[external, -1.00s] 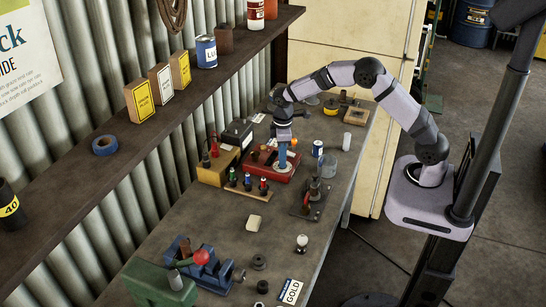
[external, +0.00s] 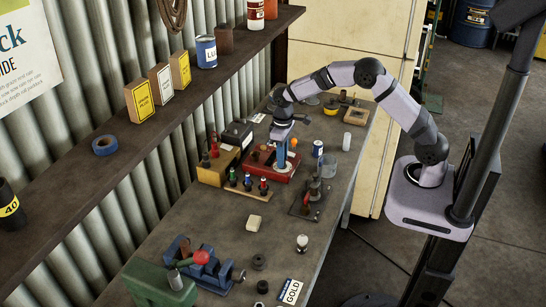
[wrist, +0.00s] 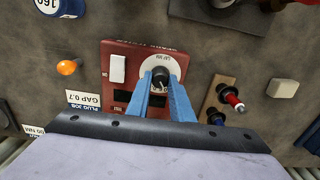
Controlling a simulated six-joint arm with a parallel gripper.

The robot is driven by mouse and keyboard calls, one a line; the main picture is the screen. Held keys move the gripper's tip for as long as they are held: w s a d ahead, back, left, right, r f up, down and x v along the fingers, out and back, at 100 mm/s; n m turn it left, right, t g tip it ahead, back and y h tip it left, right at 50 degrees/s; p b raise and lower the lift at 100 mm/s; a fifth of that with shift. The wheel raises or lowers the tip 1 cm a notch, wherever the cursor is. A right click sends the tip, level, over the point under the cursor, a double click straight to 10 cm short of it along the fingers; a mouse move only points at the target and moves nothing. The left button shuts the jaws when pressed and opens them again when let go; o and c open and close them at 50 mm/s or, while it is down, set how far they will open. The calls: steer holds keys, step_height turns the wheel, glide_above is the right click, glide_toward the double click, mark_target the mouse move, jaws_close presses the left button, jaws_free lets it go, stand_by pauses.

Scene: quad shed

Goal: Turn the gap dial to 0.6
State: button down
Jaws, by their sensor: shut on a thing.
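The red tester box (external: 262,170) sits on the bench; it also shows in the wrist view (wrist: 116,62). On its top is the gap dial (wrist: 160,66), a round white face with a black knob (wrist: 160,76). My gripper (wrist: 161,82) points down at the dial, its blue fingers on either side of the knob and shut on it. The fingers hide part of the dial face, and the scale is too small to read.
A card (wrist: 84,99) appears to read GAP 0.7. A rack of plugs (wrist: 222,98) stands close on the right. A cream block (external: 254,222) lies on the open bench.

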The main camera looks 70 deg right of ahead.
steer(key=shift+r+m, duration=0.1)
steer(key=shift+m, duration=1.1)
steer(key=c, duration=1.6)
jaws_free()
steer(key=shift+o, duration=0.2)
step_height(320, 180, up, 7)
steer(key=shift+r+b, duration=0.1)
steer(key=shift+b, duration=1.15)
